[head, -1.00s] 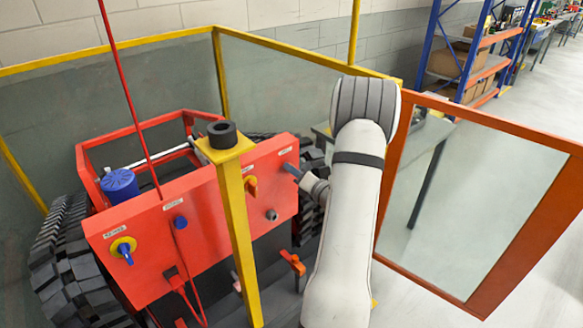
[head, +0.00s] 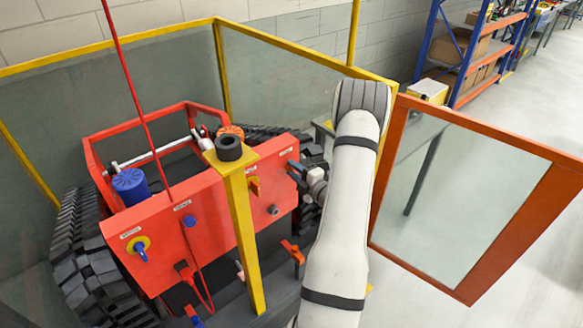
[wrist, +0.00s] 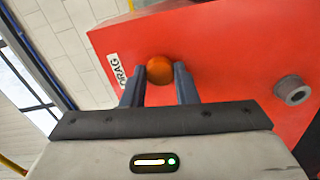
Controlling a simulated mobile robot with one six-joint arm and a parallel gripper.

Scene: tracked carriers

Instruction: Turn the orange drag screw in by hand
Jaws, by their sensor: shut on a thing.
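The orange drag screw (wrist: 160,69) shows in the wrist view as a round orange head on the red panel (wrist: 225,45), beside a white label reading DRAG. My gripper (wrist: 159,84) has its two dark fingers on either side of the screw head, shut on it. In the head view my gripper (head: 296,170) is at the upper right part of the red panel (head: 190,240). The screw itself is hidden there by the fingers. How far the screw stands out of the panel cannot be told.
A grey round fitting (wrist: 293,90) sits right of the screw. A yellow post (head: 240,235) with a black ring stands before the panel. An orange-framed clear door (head: 470,200) stands right of my arm.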

